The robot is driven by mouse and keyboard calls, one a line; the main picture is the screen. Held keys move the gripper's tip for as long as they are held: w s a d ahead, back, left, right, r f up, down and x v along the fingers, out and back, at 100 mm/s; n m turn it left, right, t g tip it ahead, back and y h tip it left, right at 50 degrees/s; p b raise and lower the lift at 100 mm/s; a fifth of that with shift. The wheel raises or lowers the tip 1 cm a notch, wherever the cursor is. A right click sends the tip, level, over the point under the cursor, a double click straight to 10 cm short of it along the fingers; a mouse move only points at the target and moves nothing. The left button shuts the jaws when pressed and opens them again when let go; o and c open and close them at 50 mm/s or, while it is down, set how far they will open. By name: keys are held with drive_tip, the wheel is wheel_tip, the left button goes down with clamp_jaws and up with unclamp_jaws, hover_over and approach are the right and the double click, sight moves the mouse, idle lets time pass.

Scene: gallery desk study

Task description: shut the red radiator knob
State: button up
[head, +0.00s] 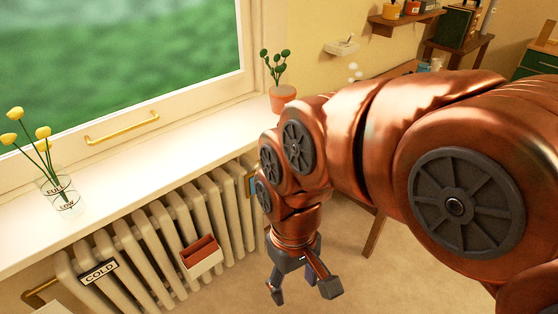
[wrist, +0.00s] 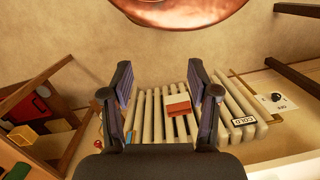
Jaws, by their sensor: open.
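The cream radiator (head: 150,245) stands under the window sill, and it shows between and behind my fingers in the wrist view (wrist: 152,110). A small red round thing (wrist: 97,145), which looks like the red knob, shows at the radiator's left end in the wrist view, partly cut off by my gripper body. Its setting is too small to tell. In the head view I cannot see the knob; my arm covers that end of the radiator. My gripper (head: 304,290) is open and empty, pointing down in front of the radiator. Its spread fingers also show in the wrist view (wrist: 160,85).
A red-and-white box (head: 200,254) hangs on the radiator, near a COLD sign (head: 99,272). The sill holds a glass vase of yellow flowers (head: 64,195) and a potted plant (head: 283,98). A black dial (wrist: 277,98) sits at right in the wrist view. Wooden legs stand nearby.

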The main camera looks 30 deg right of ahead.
drive_tip(key=w+a+f+n+t+y+b, duration=0.1)
drive_tip(key=w+a+f+n+y+b, duration=0.15)
drive_tip(key=w+b, duration=0.55)
drive_tip(key=w+a+f+n+t+y+b, duration=0.1)
drive_tip(key=w+a+f+t+y+b, duration=0.2)
drive_tip(key=w, duration=1)
drive_tip(key=w+d+f+t+y+b, duration=0.1)
drive_tip(key=w+d+f+b, duration=0.1)
drive_tip(key=w+b, duration=0.5)
drive_tip(key=w+d+f+t+y+b, duration=0.1)
drive_tip(key=w+d+f+y+b, duration=0.2)
drive_tip(key=w, duration=0.7)
drive_tip(key=w+d+f+t+h+b, duration=0.1)
drive_tip(key=w+d+f+t+b, duration=0.1)
drive_tip(key=w+d+f+b, duration=0.35)
drive_tip(key=w+d+f+t+b, duration=0.2)
drive_tip(key=w+d+b, duration=0.1)
drive_tip(key=w+d, duration=0.4)
drive_tip(key=w+d+f+m+t+h+b, duration=0.15)
drive_tip(key=d+f+b, duration=0.4)
drive_tip(key=d, duration=0.75)
drive_tip(key=w+d+f+t+h+b, duration=0.1)
drive_tip(key=d+f+t+h+b, duration=0.2)
drive_tip(key=d+f, duration=0.7)
drive_tip(key=w+b, duration=0.1)
drive_tip(key=w, duration=0.5)
drive_tip(key=shift+f+b, duration=0.15)
drive_tip(key=shift+b, duration=0.15)
drive_tip(key=shift+w+a, duration=0.15)
drive_tip(key=shift+w, duration=0.1)
